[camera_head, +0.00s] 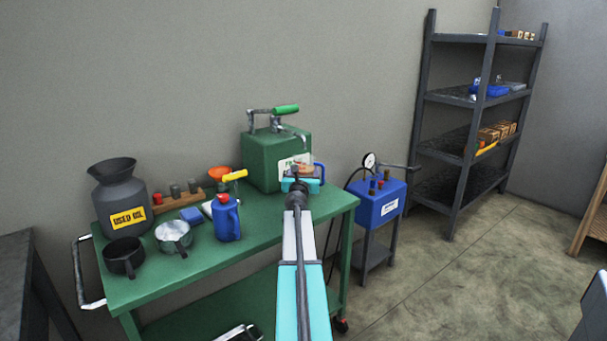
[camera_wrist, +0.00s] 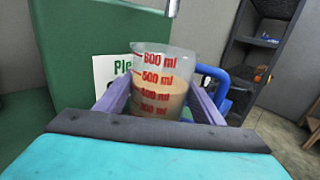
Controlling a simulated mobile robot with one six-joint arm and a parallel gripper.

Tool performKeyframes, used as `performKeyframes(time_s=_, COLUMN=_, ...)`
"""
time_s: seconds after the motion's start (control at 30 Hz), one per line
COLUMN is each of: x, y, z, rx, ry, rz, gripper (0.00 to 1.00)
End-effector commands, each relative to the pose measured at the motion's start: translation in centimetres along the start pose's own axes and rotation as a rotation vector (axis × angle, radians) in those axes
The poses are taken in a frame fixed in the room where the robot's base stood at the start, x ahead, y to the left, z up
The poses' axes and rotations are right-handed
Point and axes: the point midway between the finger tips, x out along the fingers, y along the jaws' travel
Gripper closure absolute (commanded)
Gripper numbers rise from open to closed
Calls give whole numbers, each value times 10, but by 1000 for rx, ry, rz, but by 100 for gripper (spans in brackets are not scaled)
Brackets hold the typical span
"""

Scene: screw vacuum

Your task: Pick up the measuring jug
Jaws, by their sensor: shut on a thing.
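The measuring jug (camera_wrist: 158,85) is clear with red millilitre marks and a blue handle on its right side. It holds a brownish liquid. It stands upright between the two purple-grey fingers of my gripper (camera_wrist: 160,105), which is shut on it. In the head view the jug (camera_head: 304,169) shows just beyond my gripper (camera_head: 302,181), in front of the green tank and near the right end of the green cart. The jug's lower part is hidden behind my gripper, so I cannot tell whether its base touches the cart.
The green tank (camera_head: 267,160) with a tap stands close behind the jug. A blue oil can (camera_head: 227,220), a metal pot (camera_head: 173,236), a black pot (camera_head: 123,257) and a used-oil can (camera_head: 121,196) fill the left of the green cart (camera_head: 265,232). A blue machine (camera_head: 378,203) stands right.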

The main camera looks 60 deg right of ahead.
Motion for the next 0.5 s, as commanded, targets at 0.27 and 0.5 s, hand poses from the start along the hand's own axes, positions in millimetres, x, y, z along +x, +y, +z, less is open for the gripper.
performKeyframes(time_s=0.27, x=-21, y=0, z=0, rx=0, ry=-1, rz=0, gripper=82)
performKeyframes(time_s=0.5, x=-37, y=0, z=0, rx=0, ry=-1, rz=1, gripper=82)
